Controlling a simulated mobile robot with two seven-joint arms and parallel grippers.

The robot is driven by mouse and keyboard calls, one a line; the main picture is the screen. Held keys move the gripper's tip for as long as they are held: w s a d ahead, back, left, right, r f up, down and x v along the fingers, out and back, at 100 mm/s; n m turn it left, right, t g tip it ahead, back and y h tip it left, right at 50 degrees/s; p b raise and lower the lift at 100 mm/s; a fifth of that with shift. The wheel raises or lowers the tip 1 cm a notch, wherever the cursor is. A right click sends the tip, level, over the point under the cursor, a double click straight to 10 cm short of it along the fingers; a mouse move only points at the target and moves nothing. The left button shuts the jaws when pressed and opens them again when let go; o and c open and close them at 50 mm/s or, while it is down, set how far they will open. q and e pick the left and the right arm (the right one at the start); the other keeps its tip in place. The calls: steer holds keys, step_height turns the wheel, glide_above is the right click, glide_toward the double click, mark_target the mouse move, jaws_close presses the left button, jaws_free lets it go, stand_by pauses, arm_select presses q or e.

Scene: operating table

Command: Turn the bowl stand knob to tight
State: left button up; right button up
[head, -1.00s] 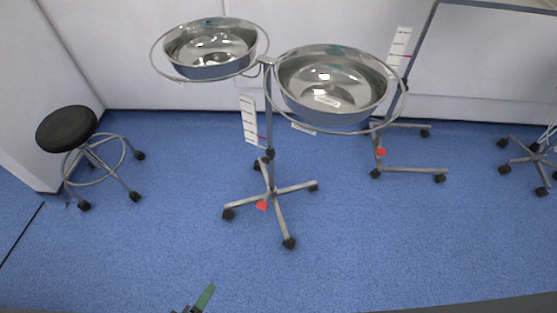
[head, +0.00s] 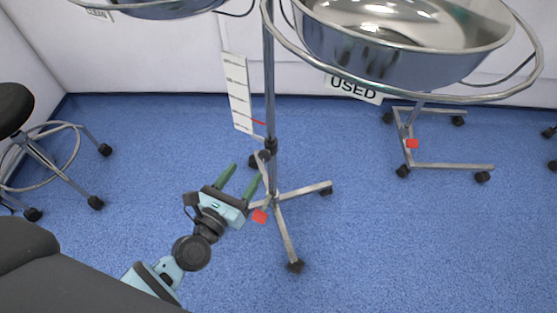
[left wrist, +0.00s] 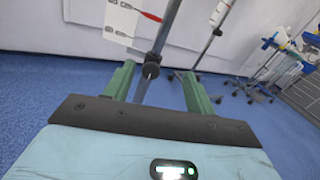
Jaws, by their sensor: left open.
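The bowl stand (head: 270,90) is a metal pole on a wheeled base, with two steel bowls in rings at its top. Its black knob (head: 264,155) sits low on the pole, at a black collar below the white scale card. In the left wrist view the knob (left wrist: 150,70) is ahead, between the two green fingers in the picture. My left gripper (head: 243,172) is open and empty, just left of and below the knob, its fingers pointing up toward it. I see no contact with the knob. My right gripper is in neither view.
The left bowl (head: 165,9) and the right bowl (head: 400,45), with a "USED" label under it, overhang the scene. A white scale card (head: 238,95) hangs beside the pole. A black stool (head: 12,108) stands left. Another wheeled stand (head: 440,165) is at right. Blue floor between is clear.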

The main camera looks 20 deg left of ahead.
arm_select(q)
steer(key=n+b, duration=0.1)
steer(key=b, duration=0.2)
glide_toward(263, 159)
steer(key=w, duration=0.3)
steer(key=w+d, duration=0.1)
steer(key=w, duration=0.4)
steer(key=shift+d+r, duration=0.25)
steer(key=shift+w+d, duration=0.1)
steer(key=shift+w, duration=0.3)
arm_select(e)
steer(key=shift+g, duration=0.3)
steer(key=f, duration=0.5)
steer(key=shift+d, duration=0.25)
arm_select(q)
steer(key=c, duration=0.9)
steer(key=shift+c, duration=0.3)
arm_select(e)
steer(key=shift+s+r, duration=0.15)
